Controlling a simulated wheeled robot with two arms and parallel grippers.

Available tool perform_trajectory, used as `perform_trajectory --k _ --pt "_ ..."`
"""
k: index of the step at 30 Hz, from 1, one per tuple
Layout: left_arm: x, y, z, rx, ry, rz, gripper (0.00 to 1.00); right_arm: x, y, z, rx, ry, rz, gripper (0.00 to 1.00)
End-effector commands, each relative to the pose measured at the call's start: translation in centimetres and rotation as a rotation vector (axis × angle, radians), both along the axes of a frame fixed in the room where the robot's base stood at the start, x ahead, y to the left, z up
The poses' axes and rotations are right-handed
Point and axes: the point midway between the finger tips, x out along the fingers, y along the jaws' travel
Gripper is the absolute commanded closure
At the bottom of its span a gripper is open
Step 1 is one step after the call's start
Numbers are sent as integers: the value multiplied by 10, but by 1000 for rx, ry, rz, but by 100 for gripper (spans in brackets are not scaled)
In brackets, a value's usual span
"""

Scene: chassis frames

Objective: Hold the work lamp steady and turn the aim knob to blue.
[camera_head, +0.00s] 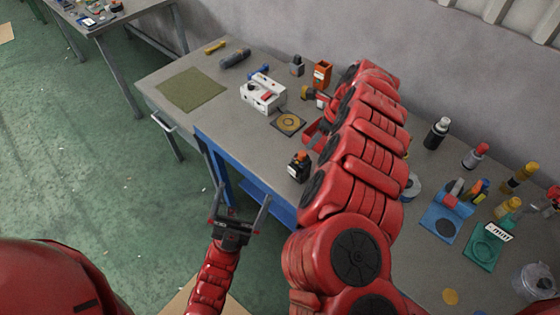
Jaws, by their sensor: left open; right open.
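No work lamp can be made out for certain. A white box (263,95) with a dark round knob and a red part stands on the workbench; its markings are too small to read.
The grey workbench (221,117) carries a green mat (191,90), a dark square with a yellow ring (288,123), an orange holder (322,73) and a black container with an orange top (299,166). Bottles and blue and green fixtures crowd the right. Bench near the mat is clear.

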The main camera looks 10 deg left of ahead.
Motion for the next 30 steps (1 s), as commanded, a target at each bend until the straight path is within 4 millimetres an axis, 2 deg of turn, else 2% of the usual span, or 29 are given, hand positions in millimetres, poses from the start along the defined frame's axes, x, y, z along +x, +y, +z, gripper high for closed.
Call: perform_trajectory --k 3,5,7,10,12,15,18,22,26,30 --pt "26 -50 -41 339 71 68 0 0 0 0 0 -1 0 50" --pt "39 -72 -72 550 80 124 0 0 0 0 0 -1 0 50" --pt "51 -89 -113 809 53 200 0 0 0 0 -2 -1 -1 50" --pt "71 -94 -172 1190 -56 333 0 0 -1 0 -2 -2 0 50" --pt "88 -84 -205 1440 -179 438 0 0 -1 0 -2 -2 0 50" --pt "114 -61 -235 1742 -401 590 0 1 -1 0 -2 -2 0 50" --pt "141 -37 -243 1959 -629 730 0 0 -1 0 -2 -2 0 50" --pt "166 -16 -238 2120 -864 867 0 1 -1 0 -2 -2 0 50" --pt "179 -8 -232 2183 -983 937 0 1 -1 0 -2 -2 0 50" --pt "189 -11 -233 2196 -1007 954 0 1 -1 0 -2 -2 0 50"
